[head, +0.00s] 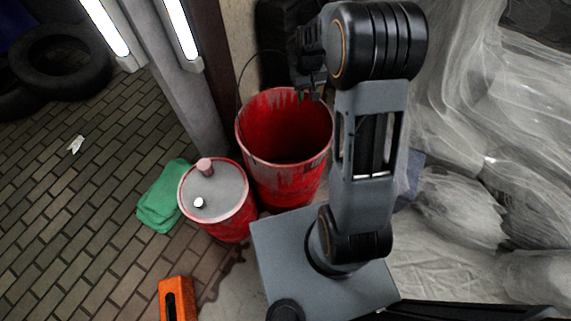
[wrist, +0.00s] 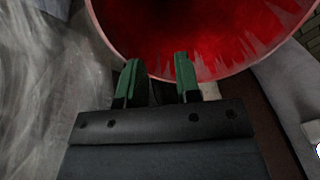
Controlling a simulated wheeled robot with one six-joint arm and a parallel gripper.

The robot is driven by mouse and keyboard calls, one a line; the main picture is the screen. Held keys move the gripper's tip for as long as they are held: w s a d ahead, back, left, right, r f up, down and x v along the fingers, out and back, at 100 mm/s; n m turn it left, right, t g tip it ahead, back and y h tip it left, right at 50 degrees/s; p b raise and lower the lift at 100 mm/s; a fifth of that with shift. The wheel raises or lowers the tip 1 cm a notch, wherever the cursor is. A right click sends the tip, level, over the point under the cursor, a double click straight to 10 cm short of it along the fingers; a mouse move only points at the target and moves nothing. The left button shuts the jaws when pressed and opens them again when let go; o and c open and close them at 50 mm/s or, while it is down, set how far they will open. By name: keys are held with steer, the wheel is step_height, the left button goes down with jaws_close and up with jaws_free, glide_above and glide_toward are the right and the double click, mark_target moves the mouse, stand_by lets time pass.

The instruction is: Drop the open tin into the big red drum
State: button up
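The big red drum (head: 255,155) stands open at the top, with worn paint and a dark inside. In the wrist view its red inner wall (wrist: 220,40) fills the top, beyond my fingertips. My gripper (wrist: 156,64) is open, its two green-padded fingers apart with nothing seen between them. In the head view my gripper (head: 308,94) is at the drum's far rim, partly hidden by my arm. I cannot make out an open tin in either view. The drum's bottom is too dark to show what lies there.
A smaller closed red drum (head: 232,222) stands left of the big one, with a pinkish cylinder (head: 204,166) and a white knob on top. A green cloth (head: 163,196), an orange object (head: 177,298) and tyres (head: 68,62) lie left. Plastic sheeting (head: 480,150) covers the right.

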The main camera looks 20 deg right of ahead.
step_height(320, 180, up, 8)
steer(key=p, duration=0.1)
stand_by(0.8)
steer(key=s+a+r+t+p, duration=0.1)
steer(key=s+a+r+p, duration=0.2)
steer(key=s+r+p, duration=0.5)
steer(key=s+a+r+t+p, duration=0.2)
steer(key=s+a+r+p, duration=0.2)
steer(key=s+r+p, duration=0.5)
step_height(320, 180, up, 5)
steer(key=s, duration=0.3)
steer(key=shift+t, duration=0.3)
